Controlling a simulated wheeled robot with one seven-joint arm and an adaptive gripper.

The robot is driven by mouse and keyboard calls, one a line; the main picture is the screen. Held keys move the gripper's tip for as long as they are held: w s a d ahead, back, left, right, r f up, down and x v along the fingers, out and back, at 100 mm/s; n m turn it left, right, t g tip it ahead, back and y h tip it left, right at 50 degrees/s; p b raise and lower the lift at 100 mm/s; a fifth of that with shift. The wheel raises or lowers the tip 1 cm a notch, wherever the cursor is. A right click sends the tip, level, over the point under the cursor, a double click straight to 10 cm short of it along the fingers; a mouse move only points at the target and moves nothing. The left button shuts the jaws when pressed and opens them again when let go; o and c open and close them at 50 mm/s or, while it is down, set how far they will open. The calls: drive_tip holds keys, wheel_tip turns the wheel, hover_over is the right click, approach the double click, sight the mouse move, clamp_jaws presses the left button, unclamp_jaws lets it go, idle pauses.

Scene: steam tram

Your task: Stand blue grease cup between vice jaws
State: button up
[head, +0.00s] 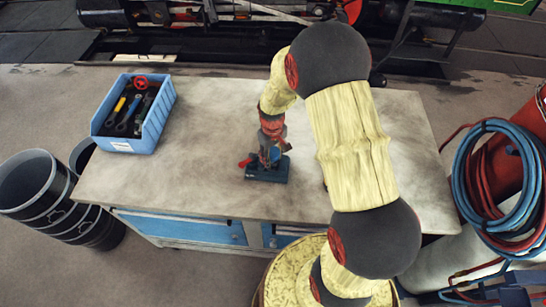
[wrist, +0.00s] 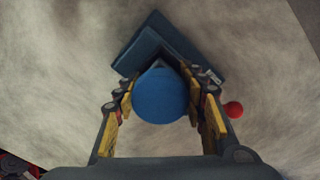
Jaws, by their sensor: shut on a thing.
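The blue grease cup (wrist: 160,95) shows in the wrist view as a round blue shape between the two yellow-padded fingers of my gripper (wrist: 161,104). The gripper is shut on it. The dark blue vice (wrist: 150,47) lies directly beyond the cup, and the cup hides much of it, including the jaws. In the head view the vice (head: 266,173) stands on the bench, with my gripper (head: 270,155) pointing down over it. A red handle knob (wrist: 234,109) sticks out beside the right finger. I cannot tell whether the cup touches the vice.
The grey bench top (head: 200,150) is mostly clear around the vice. A blue bin (head: 163,107) of tools stands at its back left. Dark buckets (head: 45,195) stand on the floor at left. Coiled hoses (head: 470,180) and a red cylinder (head: 510,150) are at right.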

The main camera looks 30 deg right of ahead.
drive_tip(key=shift+s+f, duration=0.15)
drive_tip(key=shift+f, duration=0.15)
